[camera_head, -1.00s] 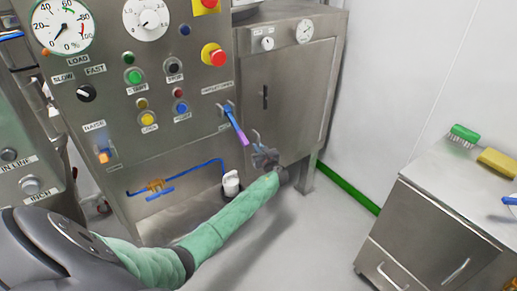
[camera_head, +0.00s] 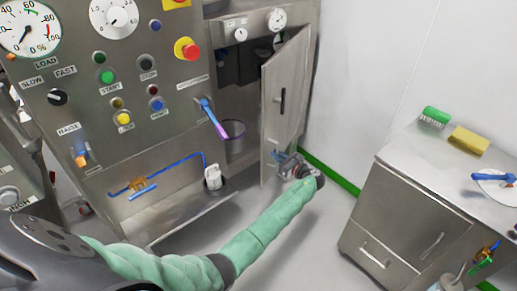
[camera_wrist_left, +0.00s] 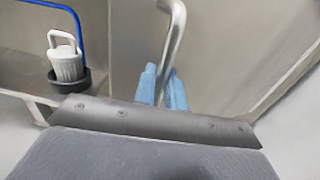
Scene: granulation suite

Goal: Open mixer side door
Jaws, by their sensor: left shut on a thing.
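The mixer side door (camera_head: 287,95) is a grey steel panel on the right of the machine. It stands swung partly open, with the dark inside of the cabinet (camera_head: 238,70) showing to its left. The handle is mostly hidden behind the gripper in the head view. My right gripper is not in view.
A blue and purple lever (camera_head: 213,118) sticks out of the panel left of the opening. A white container (camera_head: 212,177) stands below, also in the left wrist view (camera_wrist_left: 67,62). A steel cabinet (camera_head: 395,212) stands at the right. Floor between is clear.

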